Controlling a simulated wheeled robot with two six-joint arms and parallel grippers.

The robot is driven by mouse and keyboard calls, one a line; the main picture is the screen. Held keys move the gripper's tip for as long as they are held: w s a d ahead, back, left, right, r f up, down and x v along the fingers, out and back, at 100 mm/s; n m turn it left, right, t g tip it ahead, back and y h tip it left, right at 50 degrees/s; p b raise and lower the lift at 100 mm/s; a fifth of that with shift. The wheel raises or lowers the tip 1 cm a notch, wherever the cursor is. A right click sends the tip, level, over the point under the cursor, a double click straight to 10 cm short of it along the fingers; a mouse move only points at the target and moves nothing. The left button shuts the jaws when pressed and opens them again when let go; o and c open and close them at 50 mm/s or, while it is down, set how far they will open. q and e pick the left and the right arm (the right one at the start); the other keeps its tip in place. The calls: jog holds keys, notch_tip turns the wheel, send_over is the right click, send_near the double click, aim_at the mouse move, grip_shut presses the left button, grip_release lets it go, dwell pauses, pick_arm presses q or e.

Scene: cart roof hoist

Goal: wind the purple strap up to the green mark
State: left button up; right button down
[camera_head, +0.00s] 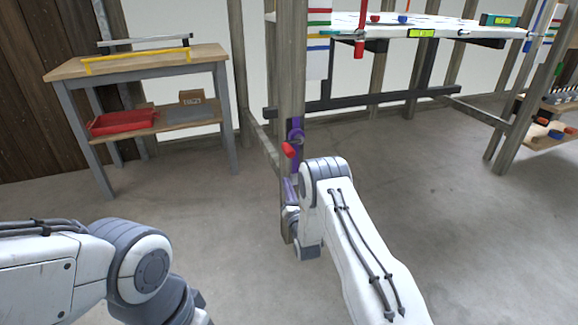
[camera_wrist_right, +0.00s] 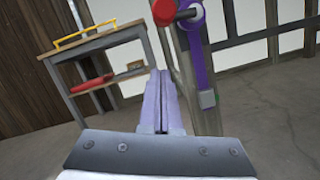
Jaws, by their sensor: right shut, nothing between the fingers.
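A purple winch plate or strap (camera_head: 296,128) is on the wooden post (camera_head: 291,70), with a red crank knob (camera_head: 289,149) in front. In the right wrist view the red knob (camera_wrist_right: 164,12) joins a pale hub by a dark arm, and a purple strip (camera_wrist_right: 200,62) runs down to a small grey block. My left gripper is not in view.
A wooden table (camera_head: 140,62) with a yellow bar and a lower shelf with a red tray (camera_head: 122,123) stands at left. A raised white roof panel (camera_head: 450,27) with a level spans the right-hand frame. The concrete floor between is clear.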

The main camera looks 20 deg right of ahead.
pick_arm(q)
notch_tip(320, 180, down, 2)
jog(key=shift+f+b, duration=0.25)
jog(key=shift+b, duration=0.7)
pick_arm(e)
jog(key=w+d+r, duration=0.1)
jog(key=w+r, duration=0.4)
jog(key=shift+w+d, duration=0.2)
jog(key=shift+d, duration=0.05)
